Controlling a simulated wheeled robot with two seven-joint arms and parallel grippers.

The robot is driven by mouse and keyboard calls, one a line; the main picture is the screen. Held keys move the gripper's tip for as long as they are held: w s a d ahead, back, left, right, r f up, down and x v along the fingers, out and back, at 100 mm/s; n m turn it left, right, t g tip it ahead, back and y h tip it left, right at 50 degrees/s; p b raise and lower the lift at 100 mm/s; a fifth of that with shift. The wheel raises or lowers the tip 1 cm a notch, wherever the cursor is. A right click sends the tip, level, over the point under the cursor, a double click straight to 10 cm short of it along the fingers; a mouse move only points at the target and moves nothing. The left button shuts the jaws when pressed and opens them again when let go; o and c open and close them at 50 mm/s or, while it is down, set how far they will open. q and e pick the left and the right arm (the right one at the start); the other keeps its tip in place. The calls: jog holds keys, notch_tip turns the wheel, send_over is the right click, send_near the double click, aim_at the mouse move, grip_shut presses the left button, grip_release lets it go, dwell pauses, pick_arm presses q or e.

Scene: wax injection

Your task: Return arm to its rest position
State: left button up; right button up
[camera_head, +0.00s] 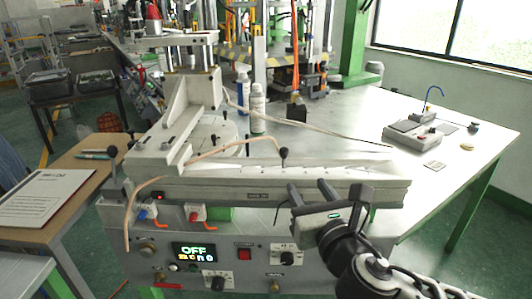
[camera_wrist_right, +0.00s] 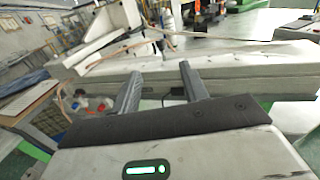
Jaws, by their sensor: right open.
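My right arm comes in from the bottom right of the head view. Its gripper (camera_head: 308,190) is in front of the wax injection machine's front edge, its two fingers spread apart with nothing between them. In the right wrist view the open fingers (camera_wrist_right: 160,84) point toward the machine's pale bed (camera_wrist_right: 240,60). I cannot tell whether the fingers touch the machine's edge. My left gripper does not show.
A white bottle (camera_head: 257,108) and a blue bottle (camera_head: 243,90) stand behind the bed. A grey device (camera_head: 412,134) sits on the white table (camera_head: 350,112) at right. A side table with a paper sheet (camera_head: 48,197) is at left. The table's right part is mostly clear.

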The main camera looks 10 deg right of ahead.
jog(key=s+a+f+m+g+y, duration=0.1)
jog(key=s+a+f+m+g, duration=0.15)
jog(key=f+m, duration=0.6)
jog(key=s+a+f+m+g+y, duration=0.2)
jog(key=s+f+m+g, duration=0.1)
jog(key=f+m, duration=0.5)
jog(key=s+d+f+m+g, duration=0.1)
jog(key=s+f+m+g, duration=0.1)
jog(key=s+f+m, duration=1)
jog(key=f+m, duration=0.1)
jog(key=m, duration=0.4)
